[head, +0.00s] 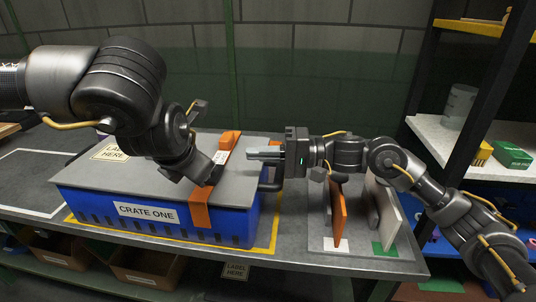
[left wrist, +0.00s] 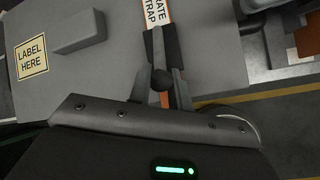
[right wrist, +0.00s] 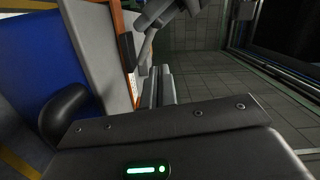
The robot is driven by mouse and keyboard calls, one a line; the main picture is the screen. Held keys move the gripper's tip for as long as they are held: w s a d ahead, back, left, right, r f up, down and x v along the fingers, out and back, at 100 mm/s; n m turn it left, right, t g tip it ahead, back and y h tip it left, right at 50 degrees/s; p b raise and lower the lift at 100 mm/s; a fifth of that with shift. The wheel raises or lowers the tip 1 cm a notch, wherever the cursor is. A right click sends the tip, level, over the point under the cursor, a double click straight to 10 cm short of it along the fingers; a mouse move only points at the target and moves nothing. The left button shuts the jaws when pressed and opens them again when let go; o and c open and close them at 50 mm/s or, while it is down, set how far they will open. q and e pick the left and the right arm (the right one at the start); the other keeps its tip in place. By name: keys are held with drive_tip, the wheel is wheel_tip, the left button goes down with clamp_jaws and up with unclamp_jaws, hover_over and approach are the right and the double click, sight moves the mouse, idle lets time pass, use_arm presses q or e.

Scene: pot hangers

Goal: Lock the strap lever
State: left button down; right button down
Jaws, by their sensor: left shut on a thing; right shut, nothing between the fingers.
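A blue crate (head: 150,215) labelled CRATE ONE stands on the table under a grey lid (head: 110,178). An orange strap (head: 201,214) runs over the lid and down the front; its label shows in the left wrist view (left wrist: 157,14). My left gripper (head: 208,175) points down at the strap. In the left wrist view its fingers (left wrist: 162,75) are shut on a dark piece at the strap, apparently the strap lever, mostly hidden by the fingers. My right gripper (head: 252,153) is shut and empty, pointing left near the strap's far part; its fingers also show in the right wrist view (right wrist: 158,88).
A dark handle (right wrist: 65,108) sticks out from the crate's side close to my right gripper. An orange board (head: 339,212) and a pale board (head: 384,205) stand upright on the table's right. A shelf rack (head: 440,130) rises at right.

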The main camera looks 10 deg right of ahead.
drive_tip(key=a, duration=0.2)
drive_tip(key=w+a, duration=0.1)
drive_tip(key=a, duration=0.2)
drive_tip(key=shift+a, duration=0.25)
drive_tip(key=shift+s+a+f, duration=0.2)
drive_tip(key=shift+s+a, duration=0.4)
drive_tip(key=shift+a, duration=0.3)
drive_tip(key=shift+s+a, duration=0.45)
drive_tip(key=shift+a, duration=0.1)
drive_tip(key=shift+f, duration=0.1)
